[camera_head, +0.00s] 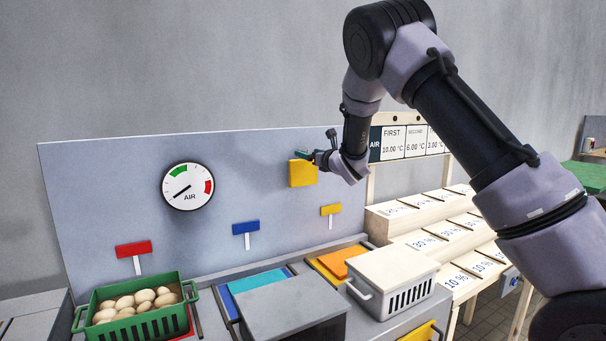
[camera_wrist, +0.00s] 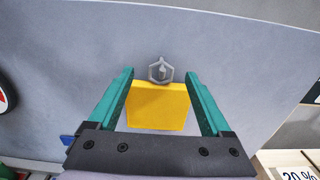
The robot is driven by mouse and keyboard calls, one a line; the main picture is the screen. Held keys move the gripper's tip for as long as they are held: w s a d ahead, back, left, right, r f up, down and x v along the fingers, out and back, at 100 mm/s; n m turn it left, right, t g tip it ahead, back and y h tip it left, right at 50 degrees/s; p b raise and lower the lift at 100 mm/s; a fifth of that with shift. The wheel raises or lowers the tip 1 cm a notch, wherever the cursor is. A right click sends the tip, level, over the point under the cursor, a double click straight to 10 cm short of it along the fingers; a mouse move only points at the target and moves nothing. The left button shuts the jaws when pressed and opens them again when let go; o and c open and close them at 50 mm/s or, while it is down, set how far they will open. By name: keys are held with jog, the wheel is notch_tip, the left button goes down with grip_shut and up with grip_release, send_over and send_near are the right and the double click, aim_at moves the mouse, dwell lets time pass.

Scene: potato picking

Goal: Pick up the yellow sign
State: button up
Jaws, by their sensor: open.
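The yellow sign (camera_head: 302,173) is a square plate against the upright grey panel. In the wrist view the yellow sign (camera_wrist: 157,107) is below a grey hexagonal hook (camera_wrist: 161,71) on the panel. My gripper (camera_head: 308,156) is at the sign's upper edge in the head view. In the wrist view the teal fingers of my gripper (camera_wrist: 160,76) stand open, one on each side of the sign, with a gap at each side. How deep the fingers reach around the sign is not clear. The sign's lower edge is visible above the dark gripper body.
The grey panel (camera_head: 100,190) carries a round AIR gauge (camera_head: 188,186) and small red (camera_head: 134,249), blue (camera_head: 246,228) and yellow (camera_head: 330,210) labels. A green crate of potatoes (camera_head: 95,305) and a lidded white crate (camera_head: 393,280) stand below. A wooden price rack (camera_head: 395,219) is at right.

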aim_at(303, 150)
jog(key=x, duration=0.5)
jog(key=shift+w+f, duration=0.15)
jog(key=shift+f, duration=0.15)
grip_shut()
